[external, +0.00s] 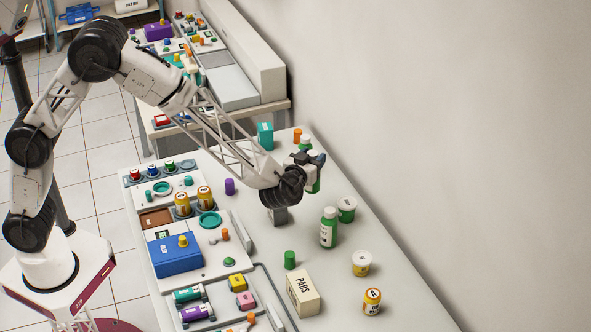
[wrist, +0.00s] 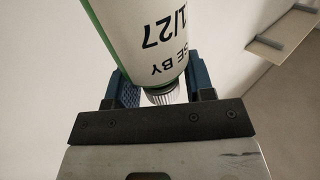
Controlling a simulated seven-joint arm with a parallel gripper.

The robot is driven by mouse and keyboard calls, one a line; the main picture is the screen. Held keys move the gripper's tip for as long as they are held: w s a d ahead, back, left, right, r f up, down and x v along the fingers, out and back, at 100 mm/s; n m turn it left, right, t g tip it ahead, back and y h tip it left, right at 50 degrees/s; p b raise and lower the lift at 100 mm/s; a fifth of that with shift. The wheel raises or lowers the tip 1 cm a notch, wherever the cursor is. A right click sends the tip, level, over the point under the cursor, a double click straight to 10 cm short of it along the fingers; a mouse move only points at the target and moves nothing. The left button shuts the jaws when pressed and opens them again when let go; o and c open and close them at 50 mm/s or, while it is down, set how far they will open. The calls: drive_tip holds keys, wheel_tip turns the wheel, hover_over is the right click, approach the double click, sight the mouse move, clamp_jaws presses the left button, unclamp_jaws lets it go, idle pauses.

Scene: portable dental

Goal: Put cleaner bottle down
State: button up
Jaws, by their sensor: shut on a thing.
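My gripper (external: 312,160) is shut on a bottle, which I take to be the cleaner bottle (external: 314,186). Its green lower part shows below the fingers in the external view. In the wrist view the bottle (wrist: 140,40) has a white label with dark print, a green edge and a grey ribbed cap, between the blue fingers (wrist: 160,85). The bottle is over the back right of the white worktop (external: 340,290); I cannot tell whether its base touches. The gripper hides its upper part in the external view.
A green-and-white bottle (external: 328,228) and a white-lidded green jar (external: 347,209) stand in front of the gripper. The wall is close on the right.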

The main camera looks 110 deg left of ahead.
drive_tip(key=s+d+m+t+h, duration=0.1)
drive_tip(key=d+m+t, duration=0.1)
drive_tip(key=d, duration=1)
drive_tip(key=s+d+r+m+t+h, duration=0.1)
drive_tip(key=s+d+m+t+h, duration=0.1)
drive_tip(key=d, duration=1.1)
drive_tip(key=s+d+r+m+t+h, duration=0.1)
drive_tip(key=d+t, duration=0.5)
drive_tip(key=d, duration=0.6)
drive_tip(key=shift+s+d+r+m+h, duration=0.25)
drive_tip(key=shift+s+m+h, duration=0.2)
drive_tip(key=shift+m, duration=0.75)
drive_tip(key=shift+w, duration=0.1)
drive_tip(key=w+a+f, duration=0.1)
drive_tip(key=w+a, duration=0.2)
drive_tip(key=w, duration=1.2)
drive_tip(key=shift+w+f, duration=0.25)
drive_tip(key=shift+w, duration=0.1)
drive_tip(key=shift+f, duration=0.1)
drive_tip(key=shift+f, duration=1.8)
